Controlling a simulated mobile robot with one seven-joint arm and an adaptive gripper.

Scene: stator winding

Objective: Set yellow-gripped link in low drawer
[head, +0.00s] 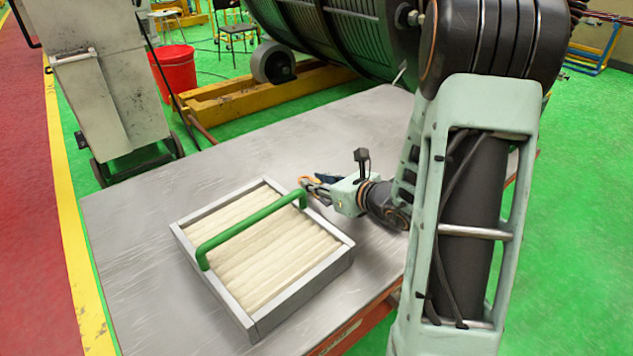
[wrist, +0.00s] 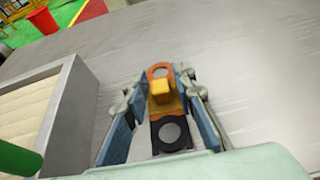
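The yellow-gripped link shows in the wrist view. It has a raised yellow block (wrist: 160,91), an orange ring at its far end and a black plate with a grey round centre at its near end. My gripper (wrist: 163,78) is open around it, with one finger on each side and narrow gaps beside the block. In the head view my gripper (head: 312,186) is low over the table, just right of the tray's back corner. Part of the orange link (head: 305,181) shows at its fingertips. Whether the link rests on the table is unclear.
A grey tray (head: 347,251) filled with pale rolls stands on the metal table (head: 130,240), left of my gripper. A green handle (head: 240,236) arches over it. The table's left side and back are clear. A red bucket (head: 175,72) stands on the floor behind.

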